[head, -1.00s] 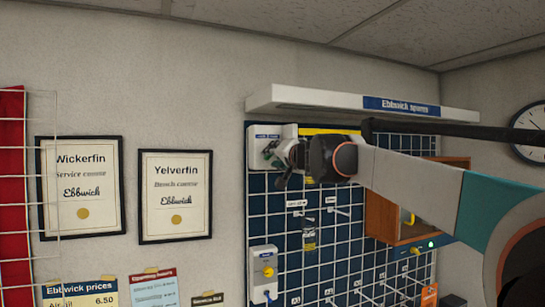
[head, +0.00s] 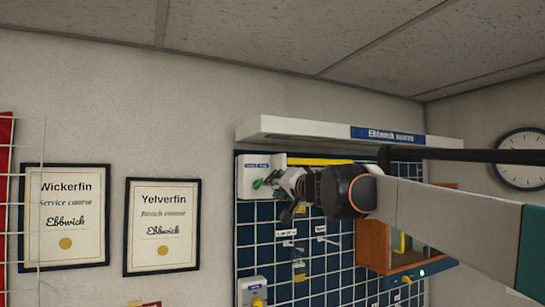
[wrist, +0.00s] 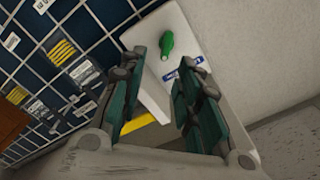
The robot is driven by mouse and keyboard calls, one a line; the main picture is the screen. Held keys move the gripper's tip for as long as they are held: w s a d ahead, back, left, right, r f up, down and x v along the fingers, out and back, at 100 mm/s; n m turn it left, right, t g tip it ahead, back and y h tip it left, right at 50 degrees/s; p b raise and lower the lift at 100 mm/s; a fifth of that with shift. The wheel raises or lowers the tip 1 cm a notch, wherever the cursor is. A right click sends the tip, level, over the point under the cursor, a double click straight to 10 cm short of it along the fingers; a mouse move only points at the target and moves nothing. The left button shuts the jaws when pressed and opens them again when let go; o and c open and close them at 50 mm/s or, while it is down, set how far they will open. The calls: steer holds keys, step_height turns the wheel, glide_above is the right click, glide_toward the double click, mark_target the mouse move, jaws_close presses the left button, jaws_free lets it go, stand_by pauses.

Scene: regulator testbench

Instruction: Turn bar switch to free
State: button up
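The bar switch has a green handle (head: 258,183) on a white wall box (head: 249,165) at the upper left of the blue grid board. In the wrist view, the green handle (wrist: 166,43) stands out from the white box's face, near a blue label. My gripper (head: 277,186) is just right of the handle in the head view. In the wrist view my gripper (wrist: 163,58) is open and empty, its fingers wide apart. The handle appears in the gap between the fingertips, seemingly just beyond them. I cannot tell whether either finger touches it. Its marked positions are unreadable.
A white shelf (head: 300,133) juts out above the box. A yellow strip (head: 320,161) lies right of it. Below are hanging packets (head: 299,270), another white box (head: 251,292) with a yellow knob, and a wooden cabinet (head: 372,245).

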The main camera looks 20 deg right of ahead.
steer(key=s, duration=0.3)
steer(key=shift+s+a, duration=0.15)
steer(key=shift+a, duration=0.25)
steer(key=s+a+f+n+g+y+b, duration=0.1)
steer(key=s+a+f+n+g+b, duration=0.15)
steer(key=s+f+b, duration=0.75)
steer(key=s+a+f+n+g+b, duration=0.2)
steer(key=a+f+b, duration=0.1)
steer(key=f, duration=1.4)
steer(key=s+a+f+n+g+y+b, duration=0.1)
steer(key=s+a+f+n+g+b, duration=0.15)
steer(key=s+f+b, duration=0.75)
steer(key=s+d+f+g+h+b, duration=0.1)
steer(key=s+f+b, duration=0.3)
steer(key=f, duration=1)
steer(key=s+d+f+g+h+b, duration=0.1)
steer(key=s+f, duration=0.5)
steer(key=f, duration=0.8)
steer(key=s+d+f+g+h+b, duration=0.1)
steer(key=s+d+f+h+b, duration=0.2)
steer(key=f, duration=1.1)
steer(key=s+d+b, duration=0.1)
steer(key=s+b, duration=0.1)
steer(key=b, duration=0.1)
steer(key=shift+s+d+f+g+b, duration=0.2)
steer(key=shift+d+f+g+b, duration=0.1)
steer(key=shift+f+b, duration=0.1)
